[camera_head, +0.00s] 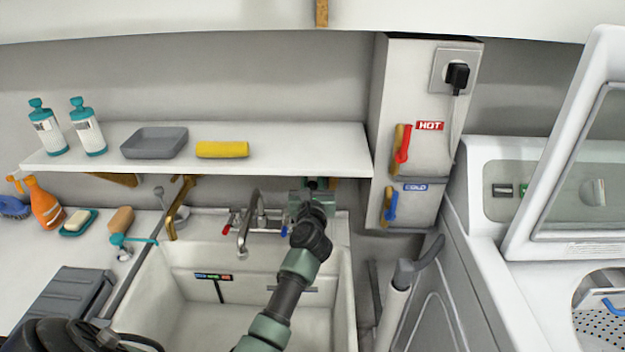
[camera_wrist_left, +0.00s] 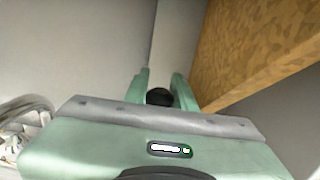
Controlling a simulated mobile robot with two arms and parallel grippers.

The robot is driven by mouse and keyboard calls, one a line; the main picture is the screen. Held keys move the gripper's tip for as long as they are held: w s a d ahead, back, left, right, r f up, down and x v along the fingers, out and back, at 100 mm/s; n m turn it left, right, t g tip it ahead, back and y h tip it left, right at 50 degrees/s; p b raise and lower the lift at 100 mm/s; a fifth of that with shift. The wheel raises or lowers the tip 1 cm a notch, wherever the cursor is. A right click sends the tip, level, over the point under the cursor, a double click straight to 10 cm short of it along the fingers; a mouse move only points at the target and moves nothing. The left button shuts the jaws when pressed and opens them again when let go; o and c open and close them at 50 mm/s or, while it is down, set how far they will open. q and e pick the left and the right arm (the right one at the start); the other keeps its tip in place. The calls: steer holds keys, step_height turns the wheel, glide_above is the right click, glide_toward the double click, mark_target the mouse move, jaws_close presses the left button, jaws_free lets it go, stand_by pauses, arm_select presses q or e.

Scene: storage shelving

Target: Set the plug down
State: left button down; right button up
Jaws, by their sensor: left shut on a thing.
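My left gripper (camera_head: 317,184) is at the wall behind the sink, just under the right end of the white shelf. In the left wrist view its two green fingers (camera_wrist_left: 160,88) are shut on a small, dark, rounded thing, which I take to be the plug (camera_wrist_left: 159,97). Most of the plug is hidden behind the gripper body, and in the head view the arm and gripper hide it nearly all. My right gripper is not in view.
The white sink (camera_head: 185,320) lies below, with a metal tap (camera_head: 250,225) left of my gripper. A wooden bracket (camera_wrist_left: 255,50) is close on the gripper's right.

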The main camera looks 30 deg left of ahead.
arm_select(q)
steer(key=shift+w+a+f+b, duration=0.4)
steer(key=shift+w+a+f, duration=0.25)
steer(key=shift+w, duration=0.2)
steer(key=shift+f, duration=0.2)
steer(key=c, duration=1.2)
jaws_free()
steer(key=shift+o, duration=0.2)
